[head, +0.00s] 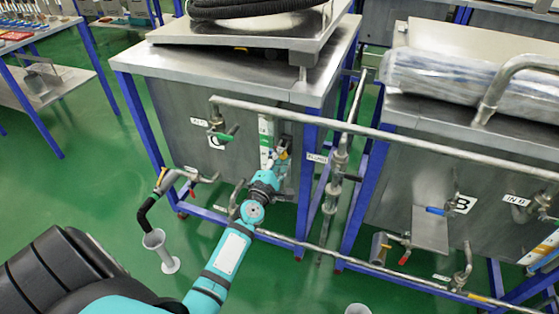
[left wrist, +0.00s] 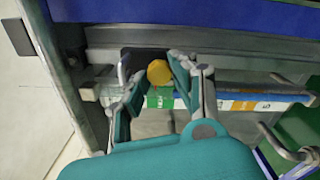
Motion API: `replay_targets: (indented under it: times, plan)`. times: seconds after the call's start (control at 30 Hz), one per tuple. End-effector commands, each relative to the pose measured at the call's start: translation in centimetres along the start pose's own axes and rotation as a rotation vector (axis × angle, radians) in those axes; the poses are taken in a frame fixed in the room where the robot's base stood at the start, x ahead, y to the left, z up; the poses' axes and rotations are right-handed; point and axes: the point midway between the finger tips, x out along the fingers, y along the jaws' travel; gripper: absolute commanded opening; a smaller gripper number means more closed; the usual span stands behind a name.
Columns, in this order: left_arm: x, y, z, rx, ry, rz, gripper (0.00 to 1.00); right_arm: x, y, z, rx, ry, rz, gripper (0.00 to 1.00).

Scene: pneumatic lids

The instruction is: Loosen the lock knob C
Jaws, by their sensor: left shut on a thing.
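The lock knob C (left wrist: 159,72) is a small yellow-orange round knob, in the middle of the left wrist view. My left gripper (left wrist: 156,82) is shut on it, with one teal finger on each side. In the head view the left gripper (head: 279,163) is at the front of the tank marked C (head: 170,115), beside a white and green strip. There the gripper covers most of the knob. My right gripper is in neither view.
A horizontal steel pipe (head: 370,132) runs across above the gripper, and another pipe (head: 330,246) runs low. A green-handled valve (head: 222,136) is left of the gripper. A blue frame post (head: 307,165) stands close on its right.

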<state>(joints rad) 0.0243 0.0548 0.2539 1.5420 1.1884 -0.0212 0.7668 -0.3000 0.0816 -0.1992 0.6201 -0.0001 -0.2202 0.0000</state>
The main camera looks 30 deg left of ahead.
Motion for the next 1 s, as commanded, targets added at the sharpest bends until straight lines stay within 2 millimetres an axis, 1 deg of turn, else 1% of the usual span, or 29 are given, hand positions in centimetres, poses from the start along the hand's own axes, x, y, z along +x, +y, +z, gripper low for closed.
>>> replay_targets:
  times: [0.2, 0.4, 0.93, 0.97, 1.0]
  plan:
    - [0.01, -0.02, -0.01, -0.120, 0.001, 0.001, 0.00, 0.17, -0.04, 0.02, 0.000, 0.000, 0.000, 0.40]
    - [0.02, 0.02, -0.05, -0.180, 0.001, 0.002, 0.00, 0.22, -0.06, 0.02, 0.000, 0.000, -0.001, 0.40]
    - [0.02, 0.05, -0.04, -0.204, 0.001, 0.002, 0.00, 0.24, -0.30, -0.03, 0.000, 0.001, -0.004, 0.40]
    - [0.02, 0.05, -0.04, -0.203, 0.001, 0.002, 0.27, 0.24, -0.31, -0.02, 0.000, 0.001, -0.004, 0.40]
    - [0.02, 0.05, -0.04, -0.203, 0.001, 0.002, 0.32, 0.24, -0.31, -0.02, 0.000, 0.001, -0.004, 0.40]
